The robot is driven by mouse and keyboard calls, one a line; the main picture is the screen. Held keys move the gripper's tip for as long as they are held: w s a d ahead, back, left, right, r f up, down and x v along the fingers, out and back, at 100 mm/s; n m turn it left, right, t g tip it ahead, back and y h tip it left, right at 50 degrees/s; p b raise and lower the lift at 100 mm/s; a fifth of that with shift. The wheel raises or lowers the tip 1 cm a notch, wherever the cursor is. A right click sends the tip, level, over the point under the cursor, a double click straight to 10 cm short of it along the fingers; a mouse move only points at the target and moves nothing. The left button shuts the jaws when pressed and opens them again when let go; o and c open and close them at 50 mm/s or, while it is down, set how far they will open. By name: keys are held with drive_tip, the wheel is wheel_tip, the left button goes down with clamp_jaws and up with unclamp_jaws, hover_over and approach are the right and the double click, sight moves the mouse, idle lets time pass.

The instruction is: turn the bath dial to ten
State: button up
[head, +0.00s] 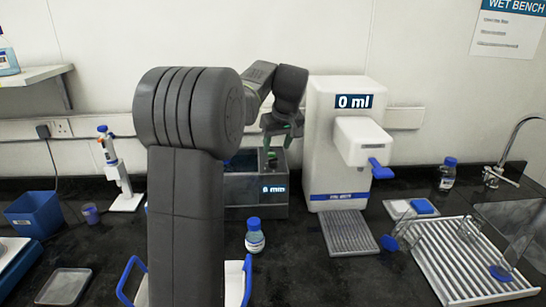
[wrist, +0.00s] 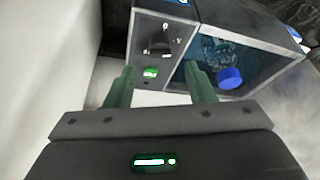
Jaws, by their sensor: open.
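The bath (head: 238,208) is a dark grey box at the back wall, and its front display shows 0 with a small unit that is hard to read. In the wrist view, its grey panel (wrist: 178,30) carries a dark dial (wrist: 158,46) and a lit green spot beside it. A blue-capped bottle (wrist: 230,78) sits in the basin beside the panel. My gripper (head: 282,130) is above the bath's right part. In the wrist view, my gripper (wrist: 161,74) is open and empty, its green fingers apart on either side of the panel's near end. The dial's setting is not readable.
A white dispenser (head: 323,130) reading 0 ml stands close to the right of the bath. A blue-capped bottle (head: 255,240) stands in front on the black bench. A pipette stand (head: 125,200) is at left, a draining rack (head: 440,265) at right.

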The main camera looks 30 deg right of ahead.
sight(273, 159)
drive_tip(key=x, duration=0.6)
drive_tip(key=shift+w+f, duration=0.1)
drive_tip(key=shift+c, duration=0.2)
drive_tip(key=c, duration=0.9)
